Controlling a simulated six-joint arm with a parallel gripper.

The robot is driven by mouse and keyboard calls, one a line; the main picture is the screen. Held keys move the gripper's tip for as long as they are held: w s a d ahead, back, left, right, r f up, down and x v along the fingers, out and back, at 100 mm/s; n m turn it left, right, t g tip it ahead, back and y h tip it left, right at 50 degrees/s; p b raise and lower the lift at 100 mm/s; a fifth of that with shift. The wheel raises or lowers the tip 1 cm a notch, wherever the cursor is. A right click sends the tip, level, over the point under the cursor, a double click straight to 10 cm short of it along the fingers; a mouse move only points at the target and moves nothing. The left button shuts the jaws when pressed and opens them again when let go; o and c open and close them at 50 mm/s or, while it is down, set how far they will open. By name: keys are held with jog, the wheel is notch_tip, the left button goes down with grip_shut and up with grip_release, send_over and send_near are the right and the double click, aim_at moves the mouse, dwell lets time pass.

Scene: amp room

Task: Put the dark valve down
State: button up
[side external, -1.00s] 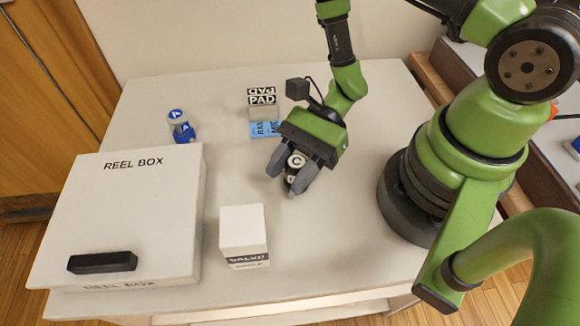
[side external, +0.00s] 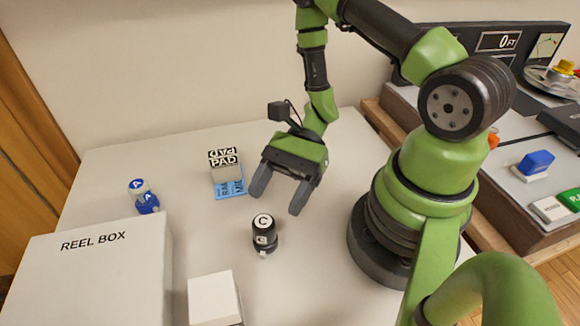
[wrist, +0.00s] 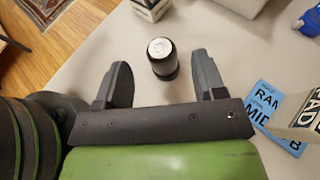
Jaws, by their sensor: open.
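The dark valve (side external: 265,236) is a black cylinder with a white top marked C. It stands upright on the white table (side external: 310,260) in the side external view. My gripper (side external: 281,202) is open and empty, behind the valve and apart from it. In the wrist view the valve (wrist: 162,58) shows beyond the fingertips, roughly between the two fingers (wrist: 163,68), with clear space around it.
A blue valve (side external: 144,197) marked A stands at the left. A PAD box (side external: 225,172) sits on a blue card (side external: 231,190) left of my gripper. A white box (side external: 214,298) and the reel box (side external: 90,270) are in front. Table right of the dark valve is clear.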

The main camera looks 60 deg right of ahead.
jog(key=v, duration=0.5)
jog(key=s+r+n+t+h, duration=0.2)
jog(key=r+n+h, duration=0.3)
jog(key=r, duration=0.6)
jog(key=s+r+n+t+h, duration=0.3)
jog(key=r+n+t+h, duration=0.2)
jog(key=r+n, duration=0.4)
jog(key=shift+s+a+r+h, duration=0.25)
jog(key=shift+r+h, duration=0.45)
jog(key=shift+r, duration=0.85)
jog(key=shift+w, duration=0.1)
